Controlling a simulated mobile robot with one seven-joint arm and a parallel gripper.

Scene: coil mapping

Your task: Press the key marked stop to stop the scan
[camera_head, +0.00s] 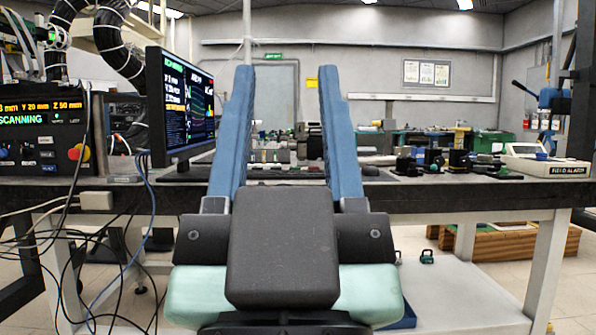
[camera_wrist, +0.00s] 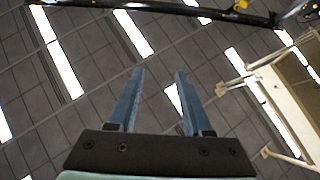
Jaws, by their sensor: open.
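A dark control box (camera_head: 45,135) stands at the far left of the bench in the head view. Its display (camera_head: 38,115) reads SCANNING in green below a line of yellow coordinates. Several small keys (camera_head: 46,153) sit on its face, but their labels are too small to read, so I cannot tell which is marked stop. A red and yellow knob (camera_head: 79,153) is at their right. My gripper (camera_head: 286,76) is open and empty, its two blue fingers pointing up in the middle, well to the right of the box. The wrist view shows my gripper (camera_wrist: 159,73) against the ceiling.
A monitor (camera_head: 180,105) stands on the bench (camera_head: 460,195) between the box and my gripper. Cables (camera_head: 70,260) hang at the left below the bench. Black parts (camera_head: 458,160) and a cream instrument (camera_head: 545,163) stand at the right.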

